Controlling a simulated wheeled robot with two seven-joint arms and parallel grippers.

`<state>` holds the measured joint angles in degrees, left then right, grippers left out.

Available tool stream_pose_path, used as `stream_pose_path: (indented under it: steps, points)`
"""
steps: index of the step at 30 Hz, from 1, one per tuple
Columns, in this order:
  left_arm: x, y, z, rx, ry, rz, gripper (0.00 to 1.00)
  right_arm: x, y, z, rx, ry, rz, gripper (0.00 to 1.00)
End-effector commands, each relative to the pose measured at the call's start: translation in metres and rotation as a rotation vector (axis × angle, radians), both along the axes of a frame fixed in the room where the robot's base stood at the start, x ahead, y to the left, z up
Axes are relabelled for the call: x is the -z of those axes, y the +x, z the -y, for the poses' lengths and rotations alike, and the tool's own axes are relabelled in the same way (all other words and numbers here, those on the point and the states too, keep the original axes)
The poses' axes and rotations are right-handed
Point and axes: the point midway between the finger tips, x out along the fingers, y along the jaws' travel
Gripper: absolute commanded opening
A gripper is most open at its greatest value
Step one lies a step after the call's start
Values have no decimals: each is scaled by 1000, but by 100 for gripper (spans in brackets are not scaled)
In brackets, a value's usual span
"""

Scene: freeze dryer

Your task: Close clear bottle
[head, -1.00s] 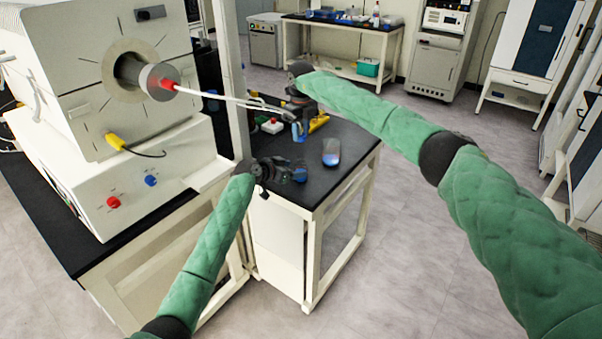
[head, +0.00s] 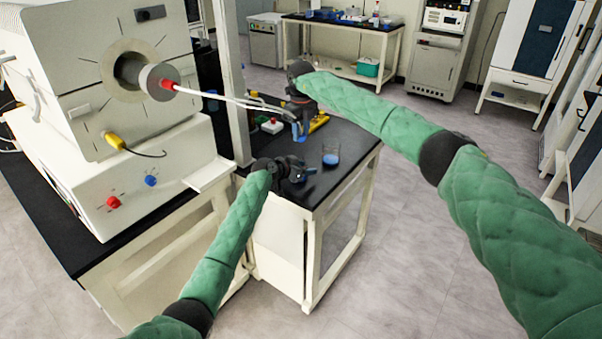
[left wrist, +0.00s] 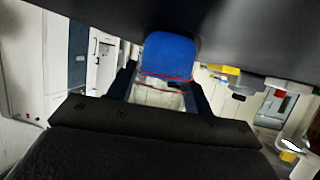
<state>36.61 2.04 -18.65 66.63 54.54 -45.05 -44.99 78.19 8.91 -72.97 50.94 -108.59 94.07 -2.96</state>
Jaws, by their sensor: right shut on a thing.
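The clear bottle (head: 331,155), with blue contents in its lower part, stands upright on the black bench top near its right edge. A blue and clear object with red lines, which looks like this bottle, shows beyond the finger gap in the left wrist view (left wrist: 167,58). My left gripper (head: 302,172) is low over the bench, just left of and nearer than the bottle, apart from it; it looks open and empty. My right gripper (head: 299,126) is behind and left of the bottle, shut on a small blue piece, apparently the cap (head: 296,131). Its fingers partly hide the cap.
A white furnace (head: 95,75) with a rod sticking out stands at left, beside an upright post (head: 232,80). A yellow item (head: 318,122) and a small box with a red top (head: 271,126) lie behind on the bench (head: 345,178).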

Motion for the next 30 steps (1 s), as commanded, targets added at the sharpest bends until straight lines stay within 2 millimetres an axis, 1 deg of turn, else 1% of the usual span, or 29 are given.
stream_pose_path:
  steps: [1,5,6,7,10,13,21,23,30]
  points:
    - [0,0,0,0,0,0,41,0,0,0,0,0,0,9]
    - [0,0,0,0,0,0,15,0,0,0,0,0,0,9]
    - [0,0,0,0,0,0,7,0,0,0,0,0,0,9]
    - [0,0,0,0,0,0,3,0,0,0,0,0,0,9]
    - [0,0,0,0,0,0,3,2,0,0,0,0,0,9]
    - [0,0,0,0,0,0,3,9,0,0,0,-1,-1,9]
    - [0,0,0,0,0,0,3,41,-1,-1,0,-1,-1,9]
    - [0,0,0,0,0,0,3,47,-1,-1,0,-1,0,9]
    - [0,0,0,0,0,0,3,49,-1,-1,0,-1,1,9]
